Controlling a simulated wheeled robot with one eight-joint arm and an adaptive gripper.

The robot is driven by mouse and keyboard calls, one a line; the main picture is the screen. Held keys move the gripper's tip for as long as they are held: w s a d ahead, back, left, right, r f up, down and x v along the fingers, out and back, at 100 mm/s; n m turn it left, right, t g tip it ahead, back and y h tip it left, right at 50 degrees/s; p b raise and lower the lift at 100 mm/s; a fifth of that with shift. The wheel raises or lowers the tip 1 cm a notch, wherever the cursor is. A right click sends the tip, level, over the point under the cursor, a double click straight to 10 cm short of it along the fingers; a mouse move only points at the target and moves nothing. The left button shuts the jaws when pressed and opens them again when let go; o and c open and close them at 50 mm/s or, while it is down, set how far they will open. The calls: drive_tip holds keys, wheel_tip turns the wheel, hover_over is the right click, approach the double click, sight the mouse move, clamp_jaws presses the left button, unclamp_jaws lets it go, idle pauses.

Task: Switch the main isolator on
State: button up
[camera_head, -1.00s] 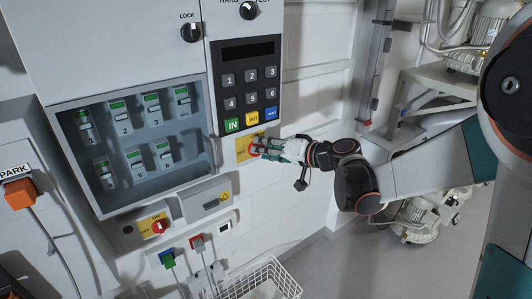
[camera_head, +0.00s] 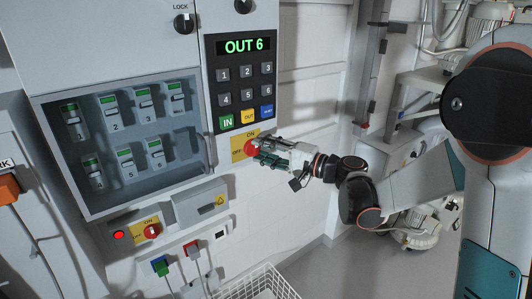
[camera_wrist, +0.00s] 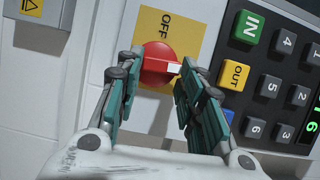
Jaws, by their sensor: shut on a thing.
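The main isolator is a red rotary knob (camera_head: 251,148) on a yellow ON/OFF plate (camera_head: 239,143) below the keypad. In the wrist view the red knob (camera_wrist: 156,65) sits between my fingers, and its white mark points right, towards the keypad side. That matches upward, the ON side, in the head view. The OFF label (camera_wrist: 165,26) is off to another side of the knob. My gripper (camera_wrist: 157,78) is shut on the knob, one finger on each side; in the head view my gripper (camera_head: 262,152) hides part of it.
The keypad (camera_head: 243,88) has a lit green display (camera_head: 247,46) reading OUT 6. A second red knob (camera_head: 152,230) and a lit red lamp (camera_head: 118,235) are below. A wire basket (camera_head: 262,283) stands under the panel.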

drive_tip(key=shift+w+a+r, duration=0.1)
drive_tip(key=shift+r, duration=0.05)
idle(0.4)
drive_tip(key=o, duration=1.1)
drive_tip(key=shift+a, duration=0.1)
drive_tip(key=shift+c, duration=0.2)
drive_tip(key=shift+w+a, duration=0.1)
drive_tip(key=shift+a, duration=0.05)
drive_tip(key=shift+f, duration=0.2)
drive_tip(key=v, duration=1.2)
drive_tip(key=shift+f, duration=0.1)
